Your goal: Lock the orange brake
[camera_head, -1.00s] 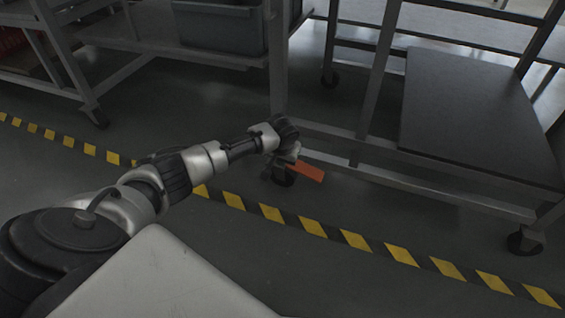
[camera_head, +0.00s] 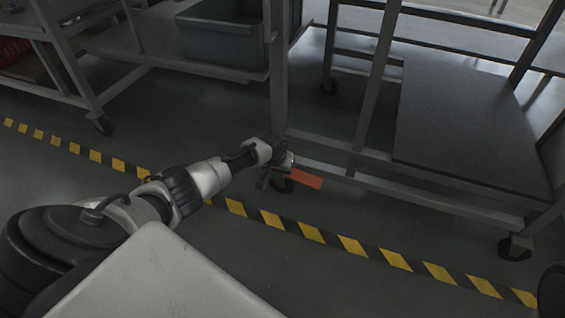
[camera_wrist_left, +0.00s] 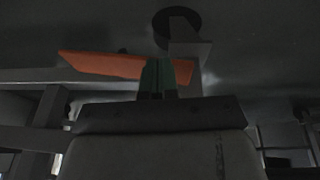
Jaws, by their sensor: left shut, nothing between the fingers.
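The orange brake (camera_head: 306,180) is a flat lever at the caster under the near left corner of the cart on the right. It sticks out to the right there. In the left wrist view the brake (camera_wrist_left: 105,64) lies across the upper left and looks slightly tilted. My left gripper (camera_head: 277,174) is right by the brake and caster. In the wrist view its closed fingers (camera_wrist_left: 158,78) overlap the brake near its right end, with nothing between them. I cannot tell whether they touch it. The caster wheel (camera_head: 283,185) is partly hidden by the gripper. My right gripper is not in view.
The cart's grey frame (camera_head: 350,179) and lower shelf (camera_head: 470,130) stand to the right of my gripper. Another cart with a grey bin (camera_head: 222,48) is at the back left. Yellow-black floor tape (camera_head: 351,246) crosses in front. The floor around the tape is clear.

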